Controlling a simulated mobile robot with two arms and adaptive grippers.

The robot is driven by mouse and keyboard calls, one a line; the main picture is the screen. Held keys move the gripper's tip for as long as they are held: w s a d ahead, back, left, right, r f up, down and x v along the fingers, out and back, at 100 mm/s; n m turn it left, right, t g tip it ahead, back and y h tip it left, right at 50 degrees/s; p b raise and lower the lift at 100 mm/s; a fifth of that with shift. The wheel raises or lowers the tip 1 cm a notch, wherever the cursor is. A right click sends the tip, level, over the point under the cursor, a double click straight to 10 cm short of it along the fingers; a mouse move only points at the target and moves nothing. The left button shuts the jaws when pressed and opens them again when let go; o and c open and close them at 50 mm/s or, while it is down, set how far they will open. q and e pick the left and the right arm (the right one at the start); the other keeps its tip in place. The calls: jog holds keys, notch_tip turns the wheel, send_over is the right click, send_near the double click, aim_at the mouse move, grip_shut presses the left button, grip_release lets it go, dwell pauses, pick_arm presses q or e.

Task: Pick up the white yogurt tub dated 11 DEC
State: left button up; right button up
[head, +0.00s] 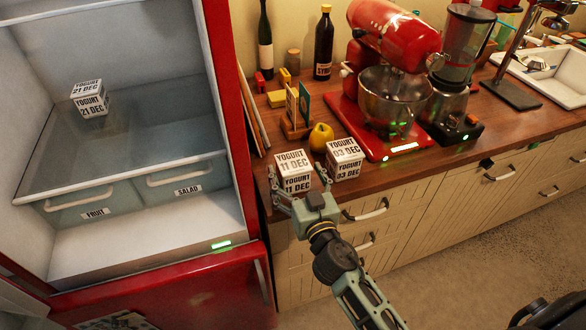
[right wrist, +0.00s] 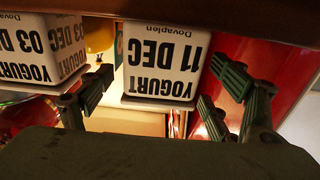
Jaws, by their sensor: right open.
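The white yogurt tub dated 11 DEC (head: 294,162) stands on the wooden counter near its front edge, close to the fridge. My right gripper (head: 298,186) is open in front of it, with one finger toward each side. In the right wrist view, the tub (right wrist: 163,62) appears upside down, between the spread fingers of the right gripper (right wrist: 163,88). I see no grip on it. A similar tub dated 03 DEC (head: 345,158) stands just to its right; it also shows in the right wrist view (right wrist: 42,48). My left gripper is not in view.
The open red fridge holds a tub dated 21 DEC (head: 90,98) on its shelf, above the fruit and salad drawers. A yellow fruit (head: 321,137) sits behind the tubs. A red mixer (head: 395,38) and a blender (head: 460,60) stand to the right.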

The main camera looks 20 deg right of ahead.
jog(key=w, duration=0.2)
jog(key=shift+w, duration=0.35)
jog(key=shift+r, duration=0.1)
jog(key=c, duration=1.6)
